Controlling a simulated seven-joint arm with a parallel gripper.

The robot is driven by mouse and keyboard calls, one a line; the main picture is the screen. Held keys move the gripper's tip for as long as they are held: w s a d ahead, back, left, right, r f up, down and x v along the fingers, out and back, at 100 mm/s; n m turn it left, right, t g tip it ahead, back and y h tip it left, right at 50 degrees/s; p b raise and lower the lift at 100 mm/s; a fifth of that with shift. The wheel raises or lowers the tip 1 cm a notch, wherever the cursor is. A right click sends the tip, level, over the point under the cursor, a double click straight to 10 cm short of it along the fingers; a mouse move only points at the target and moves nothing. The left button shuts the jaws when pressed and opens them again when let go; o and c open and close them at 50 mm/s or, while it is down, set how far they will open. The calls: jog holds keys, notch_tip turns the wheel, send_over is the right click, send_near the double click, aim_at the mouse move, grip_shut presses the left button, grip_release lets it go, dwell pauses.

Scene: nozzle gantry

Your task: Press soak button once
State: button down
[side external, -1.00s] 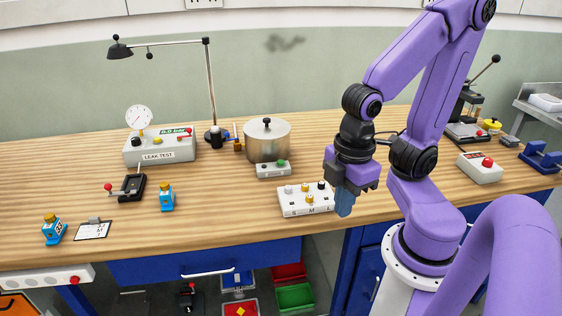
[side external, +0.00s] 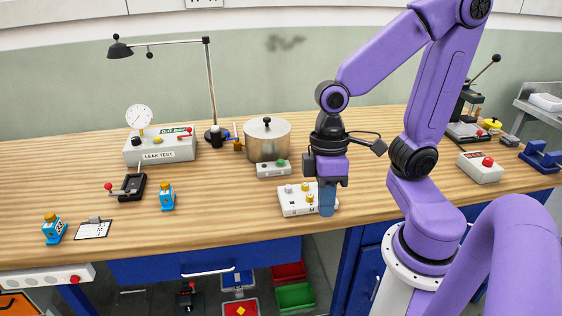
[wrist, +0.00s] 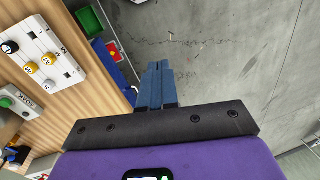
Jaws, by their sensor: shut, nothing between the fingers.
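The soak box (side external: 273,170) is a small grey-white box on the bench, just in front of the metal pot. Its round green button (side external: 282,163) sits on top. In the wrist view the box's SOAK label (wrist: 20,101) and green button (wrist: 5,102) show at the left edge. My gripper (side external: 327,211) is shut and empty, its blue fingers pointing down. It stands to the right of and nearer the camera than the soak box, apart from it. In the wrist view the closed fingertips (wrist: 158,66) are seen against the grey floor.
A white block (side external: 296,203) with several knobs, marked S, M and L, is partly hidden behind my fingers. The lidded metal pot (side external: 267,141) stands behind the soak box. A leak tester (side external: 160,150) is at left. A red-button box (side external: 480,170) is at right.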

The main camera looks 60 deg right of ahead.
jog(key=w+m+y, duration=0.4)
jog(key=w+m, duration=0.6)
jog(key=w, duration=0.1)
jog(key=m+t+h, duration=0.1)
jog(key=m+t, duration=0.8)
jog(key=m, duration=1)
send_over(284, 161)
notch_tip(284, 161, down, 3)
jog(key=shift+f, duration=0.1)
jog(key=shift+f, duration=0.1)
jog(key=shift+a+f, duration=0.1)
jog(key=shift+f, duration=4.2)
jog(key=shift+f, duration=0.15)
jog(key=shift+f, duration=0.25)
